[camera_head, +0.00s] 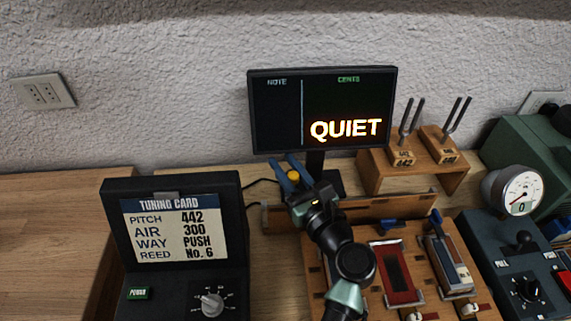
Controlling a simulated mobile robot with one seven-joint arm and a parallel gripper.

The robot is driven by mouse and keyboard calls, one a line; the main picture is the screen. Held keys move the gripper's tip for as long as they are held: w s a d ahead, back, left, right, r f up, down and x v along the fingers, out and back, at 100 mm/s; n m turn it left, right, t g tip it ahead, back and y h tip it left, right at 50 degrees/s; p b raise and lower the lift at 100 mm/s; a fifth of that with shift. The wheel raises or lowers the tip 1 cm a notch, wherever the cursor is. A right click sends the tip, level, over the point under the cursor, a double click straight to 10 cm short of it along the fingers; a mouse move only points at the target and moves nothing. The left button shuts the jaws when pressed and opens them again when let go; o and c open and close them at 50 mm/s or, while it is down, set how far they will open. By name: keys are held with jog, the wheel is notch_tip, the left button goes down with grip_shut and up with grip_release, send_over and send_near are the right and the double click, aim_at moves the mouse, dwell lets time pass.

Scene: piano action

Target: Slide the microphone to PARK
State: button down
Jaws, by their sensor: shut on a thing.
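My gripper (296,174) has blue fingers and reaches over the back of the wooden reed board, in front of the monitor's left lower corner. It is shut on a small yellow knob (293,176). I cannot make out a microphone body; the knob may be part of it, and my gripper and arm hide what lies below. A low wooden rail (405,203) runs along the back of the board, partly behind my arm. No PARK mark is readable.
A monitor (345,90) reading QUIET stands behind my gripper. A tuning card panel (175,228) is at left. Tuning forks on a wooden stand (375,169) are at right. A dark control box (498,260) with a gauge (519,191) is far right. The left table is clear.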

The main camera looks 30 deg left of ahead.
jog(key=s+a+p, duration=0.2)
jog(key=a, duration=0.1)
dwell(0.4)
jog(key=c, duration=0.7)
grip_release()
jog(key=shift+o, duration=0.2)
jog(key=shift+d, duration=0.15)
